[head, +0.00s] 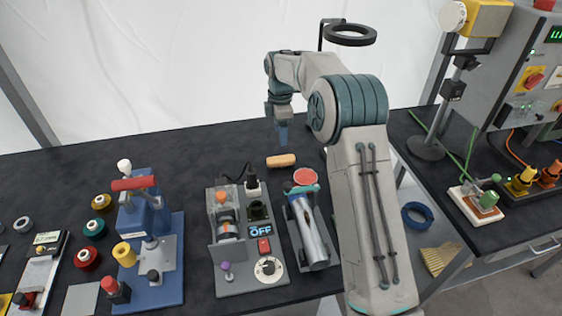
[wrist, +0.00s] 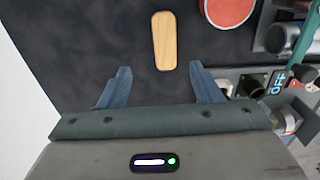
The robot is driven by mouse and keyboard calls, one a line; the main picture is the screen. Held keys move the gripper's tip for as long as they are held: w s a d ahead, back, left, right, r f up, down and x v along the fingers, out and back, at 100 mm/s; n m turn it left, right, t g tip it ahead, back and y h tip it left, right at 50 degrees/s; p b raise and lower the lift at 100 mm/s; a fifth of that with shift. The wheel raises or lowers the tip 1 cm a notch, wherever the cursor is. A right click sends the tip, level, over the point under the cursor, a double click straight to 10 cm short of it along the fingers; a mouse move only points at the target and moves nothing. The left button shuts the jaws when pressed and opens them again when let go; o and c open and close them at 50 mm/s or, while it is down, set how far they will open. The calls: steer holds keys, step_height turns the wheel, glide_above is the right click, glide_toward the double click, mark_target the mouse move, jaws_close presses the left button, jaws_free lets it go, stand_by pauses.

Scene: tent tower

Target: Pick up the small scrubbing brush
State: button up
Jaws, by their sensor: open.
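The small scrubbing brush (head: 281,160) appears to be the light wooden, oblong piece lying on the dark table, near the middle. Its bristles cannot be seen. In the wrist view the brush (wrist: 164,40) lies with its long side running up the picture, its lower end between and just beyond the fingertips. My gripper (head: 283,137) points down above the table, just behind the brush in the head view. In the wrist view my gripper (wrist: 162,80) has its two blue fingers wide apart with nothing between them.
A red round pad (head: 305,177) lies right of the brush. A grey device with an OFF display (head: 262,230) and a metal cylinder on a stand (head: 310,235) stand in front. A blue press (head: 148,240) and coloured spools are at left. The table behind the brush is clear.

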glide_above(281, 159)
steer(key=w, duration=0.1)
step_height(281, 159, down, 5)
steer(key=shift+f+p, duration=0.1)
steer(key=shift+p, duration=0.2)
steer(key=shift+s+f+p, duration=0.2)
steer(key=shift+f+p, duration=0.25)
steer(key=shift+f, duration=0.95)
steer(key=shift+s+f+p, duration=0.2)
steer(key=shift+f+p, duration=0.25)
steer(key=shift+f, duration=0.9)
steer(key=c, duration=1.1)
